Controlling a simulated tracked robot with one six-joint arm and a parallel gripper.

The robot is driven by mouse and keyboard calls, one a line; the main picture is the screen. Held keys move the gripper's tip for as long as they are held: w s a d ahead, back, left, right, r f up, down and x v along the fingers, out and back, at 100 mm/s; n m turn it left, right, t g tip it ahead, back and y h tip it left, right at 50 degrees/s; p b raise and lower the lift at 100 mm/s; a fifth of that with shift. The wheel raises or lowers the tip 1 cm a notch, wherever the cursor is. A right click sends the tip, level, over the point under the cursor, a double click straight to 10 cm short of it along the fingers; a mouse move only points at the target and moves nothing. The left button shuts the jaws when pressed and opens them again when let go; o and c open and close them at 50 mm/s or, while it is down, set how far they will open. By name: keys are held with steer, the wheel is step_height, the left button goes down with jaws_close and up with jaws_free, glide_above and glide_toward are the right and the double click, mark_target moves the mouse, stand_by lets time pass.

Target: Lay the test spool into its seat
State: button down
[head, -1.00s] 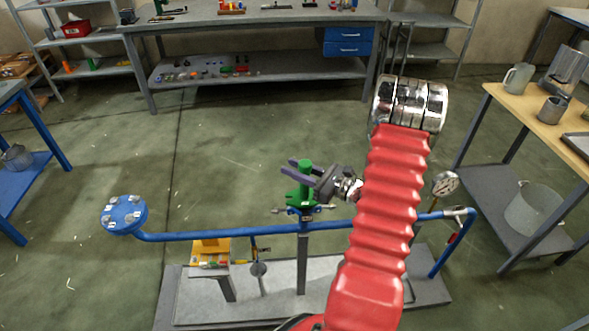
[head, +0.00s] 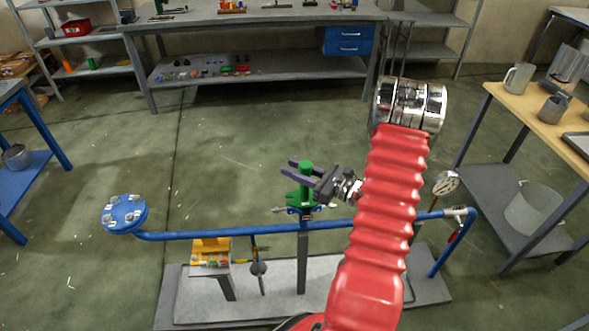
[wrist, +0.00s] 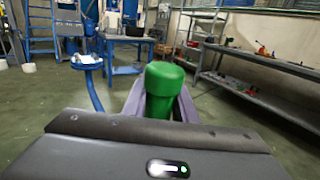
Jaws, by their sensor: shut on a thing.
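The green test spool (head: 305,185) is upright between the purple fingers of my gripper (head: 300,170), which is shut on it. In the wrist view the spool (wrist: 160,92) stands between the two fingers (wrist: 160,106), its rounded top above them. In the head view the spool shows over the blue pipe (head: 255,229) at a grey post (head: 303,260) with small handles at its top. The seat is not clearly visible. I cannot tell whether the spool's lower end touches the post top or the pipe.
The pipe has a round blue flange (head: 124,215) at left and a pressure gauge (head: 446,183) at right. A yellow block (head: 210,250) sits on a small stand below the pipe. A wooden-topped table (head: 535,115) stands at right. The floor behind the pipe is clear.

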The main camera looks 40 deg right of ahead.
steer(key=shift+f, duration=0.4)
steer(key=c, duration=1.4)
jaws_free()
steer(key=shift+o, duration=0.2)
steer(key=shift+f, duration=0.1)
steer(key=v, duration=1.4)
steer(key=shift+w, duration=0.1)
